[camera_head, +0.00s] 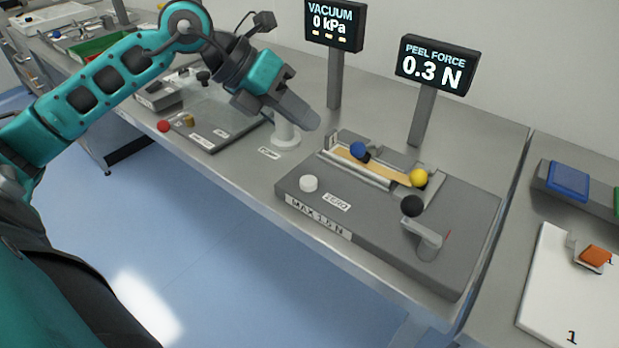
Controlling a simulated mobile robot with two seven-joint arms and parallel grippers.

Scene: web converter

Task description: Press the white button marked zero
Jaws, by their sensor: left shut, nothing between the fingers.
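The white button (308,184) is a small round cap on the left part of the grey tester base (375,225). A label reading ZERO (337,202) lies just right of it, and a plate marked MAX 1.5 N (318,217) is on the front edge. My left gripper (308,121) is shut and empty. In the picture it is above the button and apart from it, over a white round post (285,132) behind. The peel force display (437,66) reads 0.3 N. My right gripper is not in view.
The base carries a blue ball knob (358,149), a yellow one (418,177) and a black one (411,206) on a lever. The vacuum display (334,24) reads 0 kPa. At right are a white board (568,300) and a blue pad (568,180).

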